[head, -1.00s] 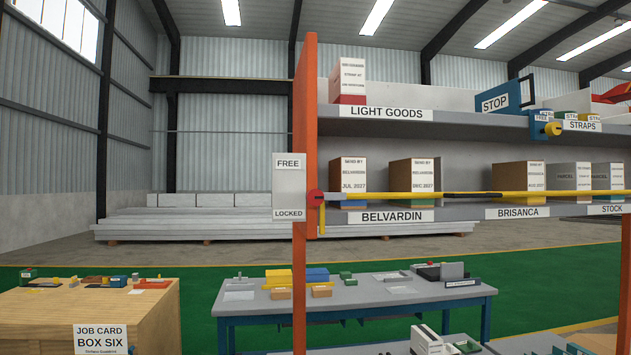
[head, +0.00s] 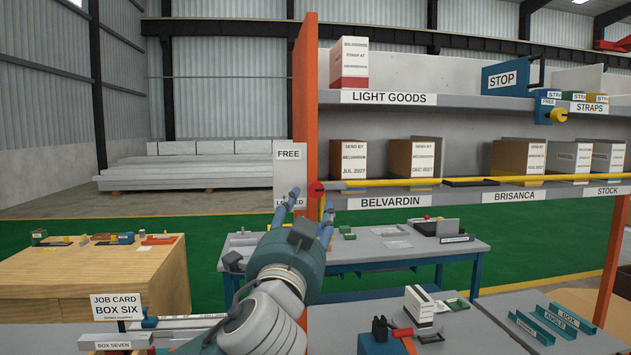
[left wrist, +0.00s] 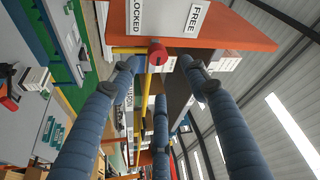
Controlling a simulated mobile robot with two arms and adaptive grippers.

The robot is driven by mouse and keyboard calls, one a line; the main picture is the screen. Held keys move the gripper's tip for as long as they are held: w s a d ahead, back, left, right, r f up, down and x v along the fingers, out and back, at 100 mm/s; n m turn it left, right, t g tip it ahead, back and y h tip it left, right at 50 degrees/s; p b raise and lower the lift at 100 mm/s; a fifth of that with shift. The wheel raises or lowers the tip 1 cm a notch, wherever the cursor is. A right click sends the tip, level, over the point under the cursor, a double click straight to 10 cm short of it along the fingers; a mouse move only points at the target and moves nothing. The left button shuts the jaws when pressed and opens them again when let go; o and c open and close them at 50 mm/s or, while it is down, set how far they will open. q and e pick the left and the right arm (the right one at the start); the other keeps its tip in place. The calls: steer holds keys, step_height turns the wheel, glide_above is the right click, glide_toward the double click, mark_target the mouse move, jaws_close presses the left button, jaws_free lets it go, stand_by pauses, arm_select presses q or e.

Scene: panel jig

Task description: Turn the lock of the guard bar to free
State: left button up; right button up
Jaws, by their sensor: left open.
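The lock has a red round hub (head: 316,188) on the orange post (head: 309,110), in the middle of the head view. Its white plate (head: 289,172) reads FREE above and LOCKED below. The yellow guard bar (head: 400,182) runs level to the right from the hub. In the left wrist view, the hub (left wrist: 157,53) shows with the yellow lever (left wrist: 124,50) pointing toward LOCKED. My left gripper (head: 308,208) is open just below and in front of the hub, its blue fingers spread around the lock area. In the head view the fingers mostly hide the lever. My right gripper is not seen.
Shelves with boxes (head: 413,160) stand behind the bar. A grey bench (head: 400,250) stands behind my arm, a wooden bench (head: 120,275) at left. Parts lie on a near grey surface (head: 480,330).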

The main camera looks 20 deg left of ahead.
mark_target(315, 191)
arm_select(q)
steer(key=p+x, duration=0.4)
steer(key=x, duration=0.5)
steer(key=shift+p, duration=0.35)
steer(key=shift+w+a, duration=0.15)
steer(key=shift+w, duration=0.7)
steer(key=shift+c, duration=0.3)
jaws_close()
